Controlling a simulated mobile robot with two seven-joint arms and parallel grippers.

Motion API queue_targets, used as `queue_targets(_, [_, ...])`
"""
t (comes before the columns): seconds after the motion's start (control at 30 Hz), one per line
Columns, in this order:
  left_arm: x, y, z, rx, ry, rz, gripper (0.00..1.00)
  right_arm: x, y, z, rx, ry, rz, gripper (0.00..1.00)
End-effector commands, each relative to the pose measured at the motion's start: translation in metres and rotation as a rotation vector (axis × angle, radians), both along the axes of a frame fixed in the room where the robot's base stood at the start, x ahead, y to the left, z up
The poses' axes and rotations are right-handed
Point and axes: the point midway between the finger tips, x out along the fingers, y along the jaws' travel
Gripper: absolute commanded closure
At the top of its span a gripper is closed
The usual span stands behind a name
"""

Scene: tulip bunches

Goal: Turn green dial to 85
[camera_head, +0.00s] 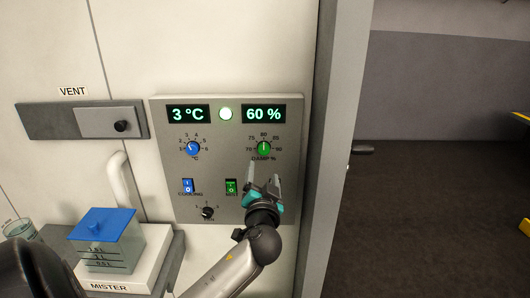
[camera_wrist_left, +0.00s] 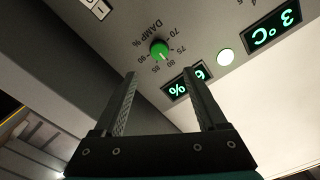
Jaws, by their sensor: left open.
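The green dial (camera_head: 264,148) is on the grey control panel (camera_head: 225,200), below a display reading 60 % (camera_head: 263,114). Its scale is labelled DAMP %, and its pointer appears to face near 80. My left gripper (camera_head: 264,168) is just below the dial, with its jaws open and empty. In the left wrist view, the green dial (camera_wrist_left: 159,49) lies ahead of and between the two spread fingertips (camera_wrist_left: 160,75), apart from them. My right gripper is not in view.
A blue dial (camera_head: 193,148), a blue switch (camera_head: 188,186), a green switch (camera_head: 231,187) and a black knob (camera_head: 208,212) share the panel. A blue-lidded mister tank (camera_head: 108,240) stands at lower left. A door frame (camera_head: 340,130) rises close to the right.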

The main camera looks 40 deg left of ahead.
Motion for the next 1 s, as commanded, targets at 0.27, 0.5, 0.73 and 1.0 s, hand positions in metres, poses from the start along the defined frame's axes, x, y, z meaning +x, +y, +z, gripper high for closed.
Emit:
queue_targets(0.27, [0.034, 0.029, 0.001, 0.001, 0.0, -0.001, 0.26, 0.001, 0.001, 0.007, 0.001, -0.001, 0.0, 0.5])
queue_targets(0.5, [0.06, 0.05, 0.001, 0.001, 0.001, 0.0, 0.26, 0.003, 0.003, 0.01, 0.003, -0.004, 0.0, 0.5])
queue_targets(0.73, [0.077, 0.064, 0.0, 0.001, 0.002, 0.0, 0.26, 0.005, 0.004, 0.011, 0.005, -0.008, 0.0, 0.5])
queue_targets(1.0, [0.083, 0.07, -0.001, 0.0, 0.002, -0.001, 0.26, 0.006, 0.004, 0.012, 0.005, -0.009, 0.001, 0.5])
